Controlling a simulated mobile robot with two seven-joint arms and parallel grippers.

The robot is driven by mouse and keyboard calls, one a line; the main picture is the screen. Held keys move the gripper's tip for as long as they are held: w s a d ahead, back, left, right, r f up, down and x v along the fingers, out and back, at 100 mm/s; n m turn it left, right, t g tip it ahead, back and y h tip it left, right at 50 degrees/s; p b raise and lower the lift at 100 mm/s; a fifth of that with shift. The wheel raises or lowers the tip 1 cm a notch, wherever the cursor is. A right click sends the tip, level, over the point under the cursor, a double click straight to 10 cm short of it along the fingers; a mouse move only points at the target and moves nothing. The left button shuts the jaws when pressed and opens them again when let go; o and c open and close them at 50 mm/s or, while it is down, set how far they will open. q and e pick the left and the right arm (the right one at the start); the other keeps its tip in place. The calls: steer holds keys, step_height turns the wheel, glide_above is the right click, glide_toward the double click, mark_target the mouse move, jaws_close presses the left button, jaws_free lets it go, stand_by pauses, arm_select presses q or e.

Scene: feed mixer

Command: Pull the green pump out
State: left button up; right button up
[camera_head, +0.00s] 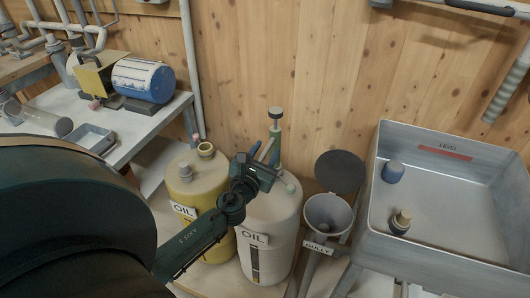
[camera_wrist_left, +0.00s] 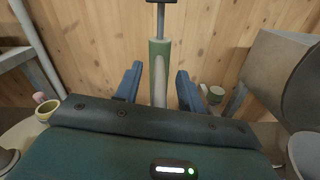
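The green pump (camera_head: 275,135) stands upright in the top of the white oil drum (camera_head: 271,225), with a dark handle on its rod. In the left wrist view the pump's green body (camera_wrist_left: 159,72) stands between the two blue fingers of my left gripper (camera_wrist_left: 158,88), with a visible gap on each side. In the head view my left gripper (camera_head: 264,152) reaches over the white drum beside the pump and hides part of its lower body. My left gripper is open. My right gripper is not in view.
A yellow oil drum (camera_head: 199,185) stands left of the white one. A funnel labelled GULLY (camera_head: 327,212) and a large grey tub (camera_head: 450,175) stand to the right. A bench with a blue-and-white motor (camera_head: 142,80) is at the left. The wooden wall (camera_head: 290,60) is close behind.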

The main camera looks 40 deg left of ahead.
arm_select(q)
jaws_close()
stand_by(0.6)
